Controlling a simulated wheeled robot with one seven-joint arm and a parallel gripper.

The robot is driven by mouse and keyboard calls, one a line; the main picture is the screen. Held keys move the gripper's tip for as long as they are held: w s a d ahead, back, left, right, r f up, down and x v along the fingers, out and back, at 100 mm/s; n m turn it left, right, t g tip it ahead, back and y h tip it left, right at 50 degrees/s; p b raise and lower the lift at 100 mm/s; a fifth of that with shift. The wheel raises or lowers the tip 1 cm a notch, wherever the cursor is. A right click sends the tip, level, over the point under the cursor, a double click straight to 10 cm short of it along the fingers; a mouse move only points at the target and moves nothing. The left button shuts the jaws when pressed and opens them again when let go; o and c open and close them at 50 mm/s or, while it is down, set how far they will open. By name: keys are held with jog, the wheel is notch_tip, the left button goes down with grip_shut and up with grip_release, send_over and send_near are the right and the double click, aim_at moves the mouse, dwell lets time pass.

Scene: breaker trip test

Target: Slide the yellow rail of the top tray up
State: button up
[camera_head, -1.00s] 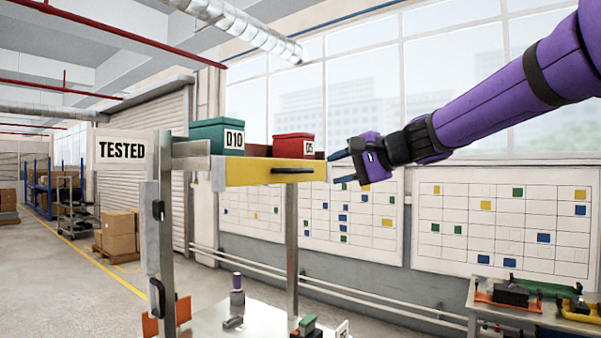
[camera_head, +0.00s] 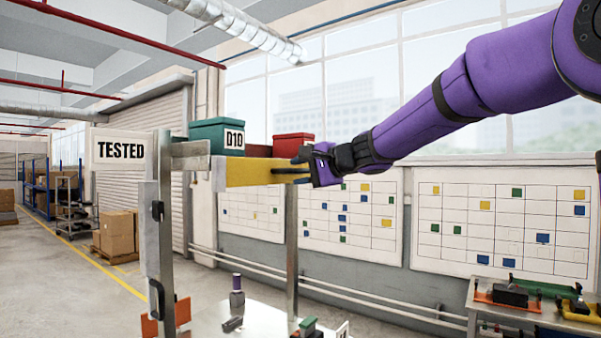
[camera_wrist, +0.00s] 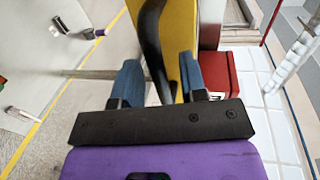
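The yellow rail (camera_head: 248,173) runs along the front of the top tray, with a dark bar handle (camera_head: 287,170) on its right part. In the wrist view the rail (camera_wrist: 178,30) rises at the top centre and the black handle (camera_wrist: 151,45) curves down in front of it. My gripper (camera_head: 302,170) is at the right end of the rail, at the handle. In the wrist view its two blue fingers (camera_wrist: 160,78) are apart, with the handle between them and gaps beside it. The right finger overlaps the rail; I cannot tell whether it touches.
A green D10 box (camera_head: 217,136) and a red box (camera_head: 292,145) stand on the top tray. Metal posts (camera_head: 292,235) hold the rack, with a TESTED sign (camera_head: 121,150) at left. A lower table (camera_head: 255,322) carries small parts. A side bench (camera_head: 530,318) stands at right.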

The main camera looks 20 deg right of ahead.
jog(key=shift+w+a, duration=0.1)
jog(key=shift+c, duration=0.5)
grip_shut()
jog(key=shift+r, duration=2.75)
jog(key=shift+o, duration=0.5)
grip_release()
jog(key=v, duration=1)
jog(key=shift+s+d, duration=0.25)
jog(key=shift+s, duration=0.05)
